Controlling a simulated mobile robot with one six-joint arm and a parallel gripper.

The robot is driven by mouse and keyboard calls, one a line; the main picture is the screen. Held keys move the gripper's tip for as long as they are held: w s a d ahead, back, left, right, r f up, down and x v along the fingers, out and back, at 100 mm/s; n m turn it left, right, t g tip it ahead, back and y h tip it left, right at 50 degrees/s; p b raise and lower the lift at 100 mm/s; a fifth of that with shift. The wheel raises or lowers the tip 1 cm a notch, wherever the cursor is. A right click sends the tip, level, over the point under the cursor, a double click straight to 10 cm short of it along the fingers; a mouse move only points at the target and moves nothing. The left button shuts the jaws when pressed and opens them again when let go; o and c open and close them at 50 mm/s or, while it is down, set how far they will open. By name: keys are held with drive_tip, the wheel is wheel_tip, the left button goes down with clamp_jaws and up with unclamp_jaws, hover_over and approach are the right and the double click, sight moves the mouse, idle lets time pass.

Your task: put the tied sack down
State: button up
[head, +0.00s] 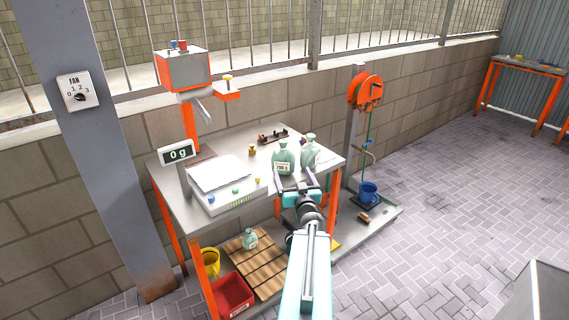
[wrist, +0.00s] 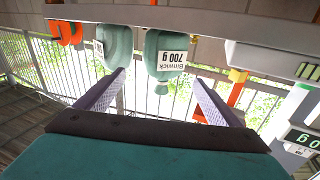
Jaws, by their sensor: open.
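Two pale green tied sacks stand upright, side by side, at the table's (head: 225,222) front right part. The left sack (head: 283,160) has a white label; in the wrist view, which is upside down, this sack (wrist: 165,48) reads "Binwick 700 g". The right sack (head: 310,152) stands close beside it and also shows in the wrist view (wrist: 116,45). My gripper (head: 297,178) is open and empty at the table's front edge, facing the sacks. In the wrist view the labelled sack appears between the fingertips; I cannot tell any contact. A smaller-looking third sack (head: 250,239) sits on the wooden pallet (head: 268,270) below.
A white scale (head: 236,200) fills the table's left part; its display (head: 177,154) reads 0 g. An orange-headed machine (head: 183,70) stands behind. A red bin (head: 232,294) and yellow bucket (head: 209,262) are below. The paved floor at right is open.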

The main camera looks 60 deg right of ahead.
sight(286, 166)
drive_tip(key=shift+a+f+m+g+p, duration=0.3)
drive_tip(key=shift+a+f+m+p, duration=0.55)
drive_tip(key=shift+p, duration=0.65)
drive_tip(key=shift+d, duration=0.25)
drive_tip(key=b+x, duration=0.3)
drive_tip(key=x, duration=0.1)
drive_tip(key=shift+r, duration=0.15)
drive_tip(key=shift+x, duration=2.2)
